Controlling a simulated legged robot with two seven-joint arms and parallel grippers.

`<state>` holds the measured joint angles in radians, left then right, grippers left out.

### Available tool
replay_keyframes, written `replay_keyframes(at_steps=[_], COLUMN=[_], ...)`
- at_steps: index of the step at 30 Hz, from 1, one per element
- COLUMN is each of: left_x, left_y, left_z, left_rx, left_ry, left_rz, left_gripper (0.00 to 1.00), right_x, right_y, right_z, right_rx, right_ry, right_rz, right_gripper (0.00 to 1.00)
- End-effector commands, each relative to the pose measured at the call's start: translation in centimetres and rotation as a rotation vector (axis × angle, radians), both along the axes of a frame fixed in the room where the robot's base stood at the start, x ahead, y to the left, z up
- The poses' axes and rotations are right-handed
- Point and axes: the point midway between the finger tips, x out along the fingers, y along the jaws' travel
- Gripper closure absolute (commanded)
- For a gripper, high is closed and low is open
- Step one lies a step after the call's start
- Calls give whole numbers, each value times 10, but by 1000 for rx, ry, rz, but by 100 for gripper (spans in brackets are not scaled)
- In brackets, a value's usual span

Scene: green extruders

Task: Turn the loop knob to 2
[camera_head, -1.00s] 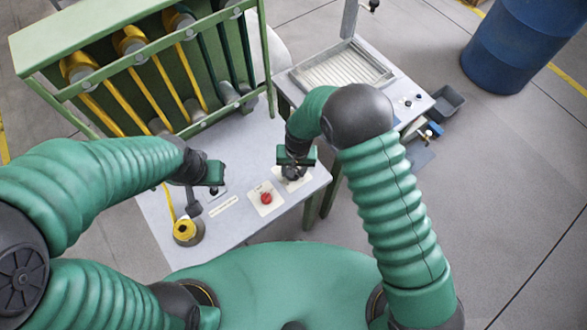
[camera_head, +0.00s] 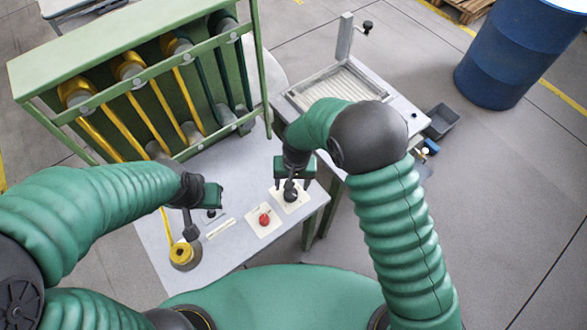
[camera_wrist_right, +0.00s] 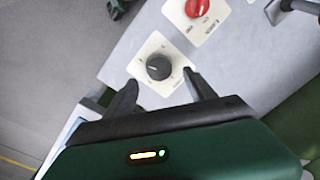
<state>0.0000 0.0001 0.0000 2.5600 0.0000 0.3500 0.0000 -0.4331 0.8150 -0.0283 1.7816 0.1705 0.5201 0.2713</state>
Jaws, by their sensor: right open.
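The black round knob (camera_wrist_right: 159,67) sits on a white square plate (camera_wrist_right: 147,48) with small markings too blurred to read. It also shows in the head view as a dark knob (camera_head: 290,193) at the table's right end. My right gripper (camera_wrist_right: 161,82) is open and empty, its two fingers reaching toward either side of the knob, apart from it. In the head view my right gripper (camera_head: 295,176) is just behind and above the knob. My left gripper (camera_head: 211,203) hovers over the table's left part, its fingers too small to read.
A red knob (camera_head: 264,219) on its own plate is left of the black knob. A yellow spool (camera_head: 181,253) stands at the table's front left. A green rack (camera_head: 150,148) with yellow tubes stands behind. A second table (camera_head: 290,118) is at the right. A blue barrel (camera_head: 510,60) stands far right.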

Motion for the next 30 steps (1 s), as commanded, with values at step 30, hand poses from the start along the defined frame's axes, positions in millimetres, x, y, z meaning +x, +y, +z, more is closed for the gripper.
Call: replay_keyframes(at_steps=[30], left_x=[0], left_y=[0], left_z=[-3], left_rx=[0], left_ry=[0], left_rz=[0], left_gripper=[100], right_x=[1], right_y=[-11], right_z=[119], right_rx=[-1], right_ry=[-4], right_rz=[-2], right_gripper=[36])
